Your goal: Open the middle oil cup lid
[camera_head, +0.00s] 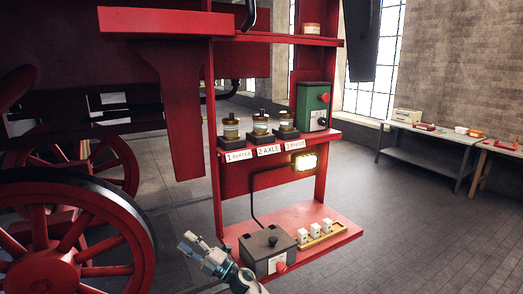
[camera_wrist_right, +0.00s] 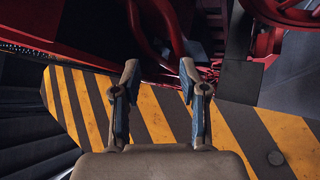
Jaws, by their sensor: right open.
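Three oil cups stand in a row on the red middle shelf, each on a dark base with a brass lid and a dark knob. The middle oil cup (camera_head: 261,124) is above the label "2 AXLE" (camera_head: 269,150). The left cup (camera_head: 231,128) is above "1 BUFFER", and the right cup (camera_head: 286,121) is above "3 PIVOT". All three lids look closed. My right gripper (camera_head: 187,243) is low and left of the lower shelf, well below and apart from the cups. In the right wrist view its fingers (camera_wrist_right: 160,82) are spread and empty. My left gripper is out of view.
A green box (camera_head: 314,106) with a red knob stands right of the cups. A lit lamp (camera_head: 305,162) hangs below them. A grey box (camera_head: 267,250) and small white blocks (camera_head: 315,229) sit on the lower shelf (camera_head: 300,212). Red wheels (camera_head: 70,240) stand left. Yellow-black striped floor (camera_wrist_right: 150,110) shows below.

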